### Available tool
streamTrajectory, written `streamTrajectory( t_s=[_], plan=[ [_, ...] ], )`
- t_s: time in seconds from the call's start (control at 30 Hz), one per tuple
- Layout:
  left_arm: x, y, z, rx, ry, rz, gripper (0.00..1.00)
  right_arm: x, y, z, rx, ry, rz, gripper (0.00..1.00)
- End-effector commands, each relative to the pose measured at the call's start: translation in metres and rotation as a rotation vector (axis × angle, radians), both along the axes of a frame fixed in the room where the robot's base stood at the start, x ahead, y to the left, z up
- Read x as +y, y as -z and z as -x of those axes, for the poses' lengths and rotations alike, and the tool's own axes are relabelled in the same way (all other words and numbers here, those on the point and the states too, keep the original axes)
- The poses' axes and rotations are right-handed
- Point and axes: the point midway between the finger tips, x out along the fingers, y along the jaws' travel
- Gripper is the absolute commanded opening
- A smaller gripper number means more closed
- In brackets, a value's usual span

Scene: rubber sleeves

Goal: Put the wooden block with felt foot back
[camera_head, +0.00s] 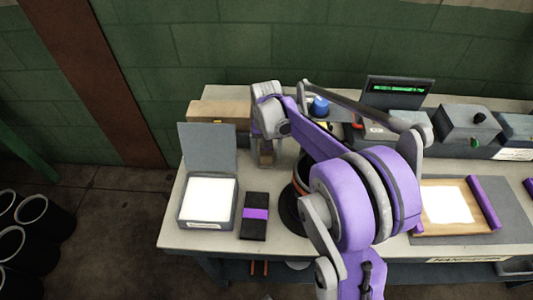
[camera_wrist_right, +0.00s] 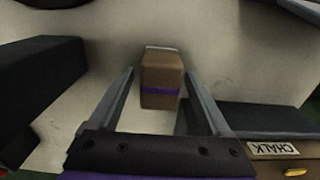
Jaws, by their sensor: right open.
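The wooden block (camera_wrist_right: 161,77) is brown with a purple band and a pale strip at its far end. It stands on the worktop between the two fingers of my right gripper (camera_wrist_right: 159,82). A gap shows on each side of it, so the fingers are apart from it. In the head view the block (camera_head: 266,157) shows small below my right gripper (camera_head: 266,143), behind the black block. Whether the pale strip is the felt foot I cannot tell. My left gripper is not in view.
On the worktop (camera_head: 170,232), an open grey box (camera_head: 206,223) with a white inside and a black block with a purple band (camera_head: 254,228) stand in front. A wooden chalk box (camera_wrist_right: 258,148) is close by. Grey devices (camera_head: 468,123) and a wooden board (camera_head: 437,226) are at right.

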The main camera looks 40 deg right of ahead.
Motion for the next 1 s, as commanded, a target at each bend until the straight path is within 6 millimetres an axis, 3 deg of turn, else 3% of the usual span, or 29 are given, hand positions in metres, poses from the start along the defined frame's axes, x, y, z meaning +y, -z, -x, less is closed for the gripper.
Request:
streamTrajectory(
  t_s=[0.4, 0.63, 0.77, 1.0],
  plan=[
    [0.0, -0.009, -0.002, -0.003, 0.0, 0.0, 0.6, 0.0, -0.087, 0.0, 0.0, 0.001, 0.0, 0.82],
    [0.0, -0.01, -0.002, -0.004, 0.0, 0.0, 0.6, 0.004, -0.106, 0.002, -0.005, -0.01, 0.002, 0.82],
    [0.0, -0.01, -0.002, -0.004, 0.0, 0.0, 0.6, 0.028, -0.105, 0.017, -0.043, -0.078, 0.017, 0.82],
    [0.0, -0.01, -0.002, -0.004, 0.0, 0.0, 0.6, 0.098, -0.086, 0.077, -0.187, -0.321, 0.071, 0.82]
  ],
)
